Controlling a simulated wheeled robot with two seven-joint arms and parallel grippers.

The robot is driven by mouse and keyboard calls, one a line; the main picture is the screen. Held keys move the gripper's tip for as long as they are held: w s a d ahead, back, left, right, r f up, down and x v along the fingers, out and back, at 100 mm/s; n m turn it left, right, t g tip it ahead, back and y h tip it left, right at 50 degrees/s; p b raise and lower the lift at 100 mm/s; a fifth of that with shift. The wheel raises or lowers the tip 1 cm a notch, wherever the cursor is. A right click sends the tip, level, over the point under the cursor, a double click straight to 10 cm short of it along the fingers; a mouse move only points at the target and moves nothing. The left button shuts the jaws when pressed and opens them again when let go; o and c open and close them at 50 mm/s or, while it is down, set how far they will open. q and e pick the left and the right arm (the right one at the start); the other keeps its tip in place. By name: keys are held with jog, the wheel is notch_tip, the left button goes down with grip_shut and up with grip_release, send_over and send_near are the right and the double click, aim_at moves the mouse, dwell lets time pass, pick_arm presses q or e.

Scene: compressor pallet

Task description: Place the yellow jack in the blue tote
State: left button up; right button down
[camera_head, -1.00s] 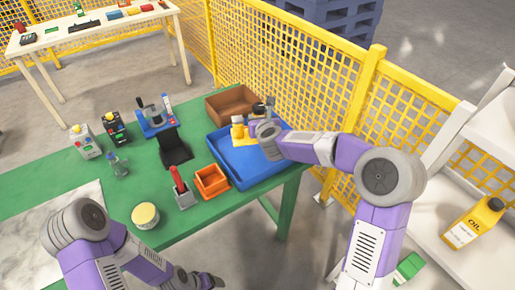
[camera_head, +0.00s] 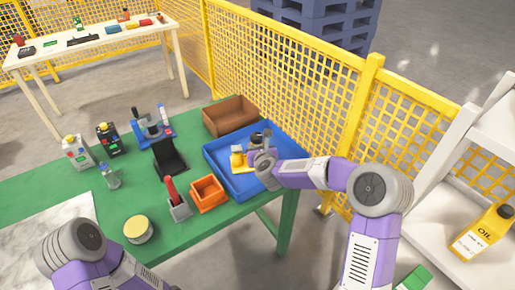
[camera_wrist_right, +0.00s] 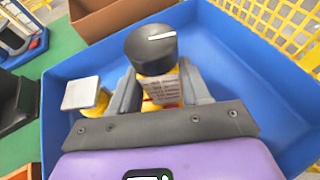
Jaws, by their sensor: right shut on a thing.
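The yellow jack (camera_head: 239,158) has a dark round top and a pale square pad; in the right wrist view its dark cap (camera_wrist_right: 152,47) stands up between my fingers. My right gripper (camera_head: 258,157) is shut on it, over the blue tote (camera_head: 233,190). The tote's floor (camera_wrist_right: 225,60) surrounds the jack in the wrist view. The jack is low inside the tote's outline; I cannot tell whether its base touches the floor. My left arm shows at the lower left, but its gripper is out of view.
A brown bin (camera_head: 230,114) stands behind the tote and an orange bin (camera_head: 208,194) beside it. A red-handled clamp (camera_head: 176,199), a black stand (camera_head: 170,158) and a round tin (camera_head: 139,229) are on the green table. Yellow mesh fencing (camera_head: 300,80) runs behind the tote.

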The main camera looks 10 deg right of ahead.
jog(key=c, duration=0.5)
grip_release()
jog(key=p+v, duration=0.1)
jog(key=v, duration=1.1)
jog(key=shift+d+p, duration=0.1)
jog(key=shift+p, duration=0.2)
